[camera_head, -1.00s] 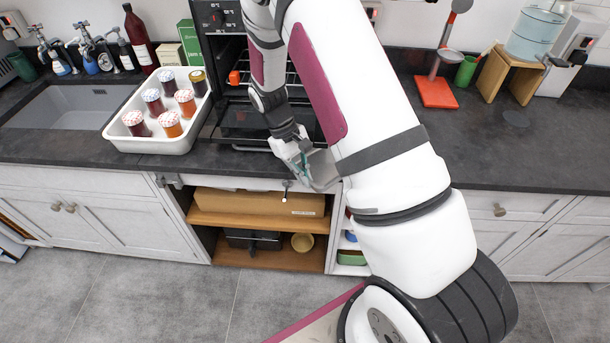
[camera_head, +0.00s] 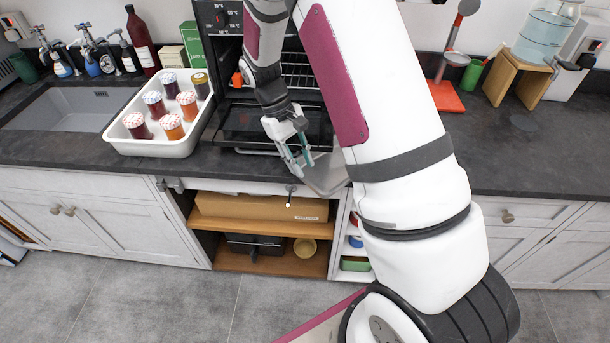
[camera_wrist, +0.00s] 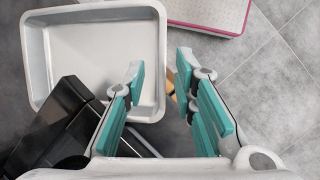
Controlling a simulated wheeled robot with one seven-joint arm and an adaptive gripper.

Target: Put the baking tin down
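The baking tin (camera_head: 326,174) is a pale grey rectangular pan near the counter's front edge, in front of the oven. My arm hides much of it in the head view. In the wrist view the tin (camera_wrist: 95,55) is upright and empty at upper left. My gripper (camera_head: 299,164) is at the tin's left side in the head view. In the wrist view my gripper (camera_wrist: 160,78) has its teal-padded fingers spread, with the tin's near-right rim between or just under the tips and a gap showing. I cannot tell what bears the tin from below.
A black oven (camera_head: 270,125) stands behind my gripper. A white tray (camera_head: 150,145) with several jars is to its left, beside the sink (camera_head: 70,108). Open shelves (camera_head: 240,226) lie below the counter. The dark counter at right (camera_head: 530,160) has free room.

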